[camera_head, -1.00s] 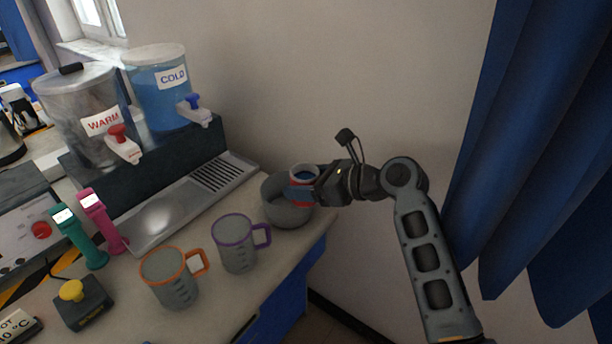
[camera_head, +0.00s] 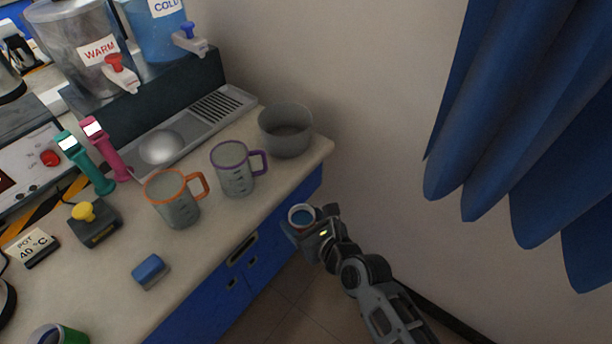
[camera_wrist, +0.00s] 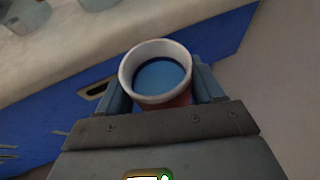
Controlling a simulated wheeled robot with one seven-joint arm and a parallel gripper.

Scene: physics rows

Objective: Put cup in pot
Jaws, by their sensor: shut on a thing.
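The cup (camera_head: 301,215) has a white rim, a reddish outside and blue inside, which may be liquid. My gripper (camera_head: 303,232) is shut on it and holds it roughly upright, off the counter's front edge. In the wrist view the cup (camera_wrist: 157,78) sits between the two fingers, its opening facing the camera. The grey pot (camera_head: 285,138) stands at the counter's right end, up and left of the gripper in the head view. The pot looks empty.
A purple-rimmed jug (camera_head: 236,172) and an orange-rimmed jug (camera_head: 175,200) stand left of the pot. A blue sponge-like block (camera_head: 150,270) lies on the counter (camera_head: 215,240). A drip tray (camera_head: 190,130) lies behind. Blue curtains (camera_head: 520,120) hang at right.

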